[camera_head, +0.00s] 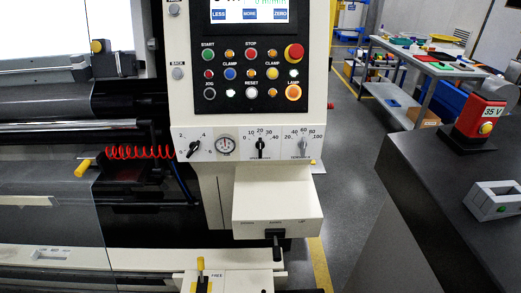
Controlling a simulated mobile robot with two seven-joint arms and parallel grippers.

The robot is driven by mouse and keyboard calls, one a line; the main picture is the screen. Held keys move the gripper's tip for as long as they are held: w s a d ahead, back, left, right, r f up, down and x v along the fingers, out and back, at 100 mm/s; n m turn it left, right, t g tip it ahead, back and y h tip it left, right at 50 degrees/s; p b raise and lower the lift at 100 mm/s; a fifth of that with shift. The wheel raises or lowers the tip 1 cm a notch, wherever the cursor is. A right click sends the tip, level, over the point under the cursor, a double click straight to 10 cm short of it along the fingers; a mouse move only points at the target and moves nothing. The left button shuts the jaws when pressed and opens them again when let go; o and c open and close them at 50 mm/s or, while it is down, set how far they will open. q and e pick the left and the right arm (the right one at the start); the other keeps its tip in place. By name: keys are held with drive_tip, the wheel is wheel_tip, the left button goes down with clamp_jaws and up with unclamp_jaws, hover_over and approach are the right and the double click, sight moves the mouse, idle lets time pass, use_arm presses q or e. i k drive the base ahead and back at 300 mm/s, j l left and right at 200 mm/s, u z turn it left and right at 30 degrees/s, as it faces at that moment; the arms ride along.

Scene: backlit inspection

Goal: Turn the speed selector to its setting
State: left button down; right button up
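A white panel strip below the button box carries several controls. At its left is a black pointer knob (194,148) with a scale showing 2 and 4; it sits slanted, one end toward the upper right. In the middle is a black knob (260,147) standing about upright on a numbered scale. At the right is a grey knob (304,147), also about upright, on a scale reaching 100. The captions under the knobs are too small to read, so I cannot tell which one is the speed selector. Neither of my grippers is in view.
Above is a black button panel (250,78) with a red mushroom button (294,53). A white box (277,205) juts out below. A dark counter (450,180) stands at the right, with open floor between.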

sight(260, 148)
drive_tip(key=k, duration=0.4)
drive_tip(key=k+z, duration=0.1)
drive_tip(key=z, duration=0.95)
drive_tip(key=j+z, duration=0.6)
drive_tip(key=j, duration=0.3)
